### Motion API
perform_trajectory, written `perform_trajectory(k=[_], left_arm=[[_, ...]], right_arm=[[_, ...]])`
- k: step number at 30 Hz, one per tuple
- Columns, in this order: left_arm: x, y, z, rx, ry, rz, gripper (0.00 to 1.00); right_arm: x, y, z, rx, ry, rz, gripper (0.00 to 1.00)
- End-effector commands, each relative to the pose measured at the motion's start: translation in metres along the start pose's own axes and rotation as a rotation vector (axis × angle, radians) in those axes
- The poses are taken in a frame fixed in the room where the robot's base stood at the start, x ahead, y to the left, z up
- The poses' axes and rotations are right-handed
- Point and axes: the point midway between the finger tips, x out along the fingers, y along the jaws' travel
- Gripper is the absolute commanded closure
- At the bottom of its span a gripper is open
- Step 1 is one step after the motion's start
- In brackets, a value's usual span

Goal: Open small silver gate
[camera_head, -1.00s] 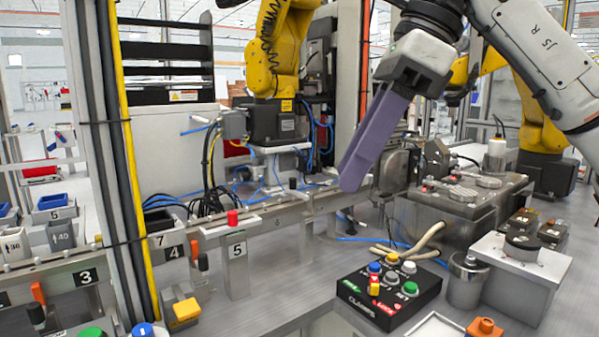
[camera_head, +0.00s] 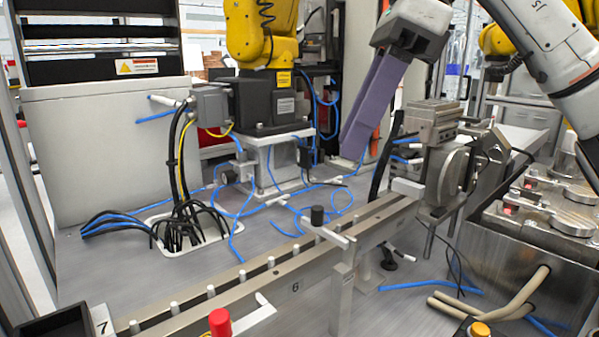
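A small silver gate-like bracket (camera_head: 333,237) with a black knob (camera_head: 317,215) sits across the metal rail near the middle of the head view. I cannot tell for sure that this is the gate of the task. A second bracket with a red knob (camera_head: 220,322) is at the bottom, partly cut off. My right gripper (camera_head: 352,150), with long purple fingers, hangs above and behind the black knob in the picture, apart from the bracket. My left gripper is not in view.
The long metal rail (camera_head: 258,284) with several white pegs runs diagonally across. A yellow robot arm (camera_head: 262,35) stands behind it on a grey base, with loose blue and black cables around. A round clamp mechanism (camera_head: 452,177) and a metal fixture block (camera_head: 515,250) stand on the right.

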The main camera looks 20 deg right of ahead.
Motion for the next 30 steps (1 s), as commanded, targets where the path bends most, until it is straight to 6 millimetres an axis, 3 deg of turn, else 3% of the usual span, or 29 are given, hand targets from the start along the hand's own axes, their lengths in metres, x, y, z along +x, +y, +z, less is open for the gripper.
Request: perform_trajectory(k=[5, 18, 24, 30], left_arm=[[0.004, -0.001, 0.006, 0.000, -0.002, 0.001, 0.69], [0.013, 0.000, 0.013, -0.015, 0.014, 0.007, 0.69], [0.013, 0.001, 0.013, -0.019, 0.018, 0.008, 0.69], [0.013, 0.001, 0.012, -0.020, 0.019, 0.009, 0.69]], right_arm=[[0.014, 0.001, -0.001, -0.003, 0.000, 0.000, 0.68], [0.088, 0.000, -0.001, -0.001, 0.000, -0.001, 0.68], [0.101, 0.000, 0.000, 0.000, -0.002, -0.001, 0.68], [0.102, 0.000, 0.000, 0.000, -0.002, -0.002, 0.68]])
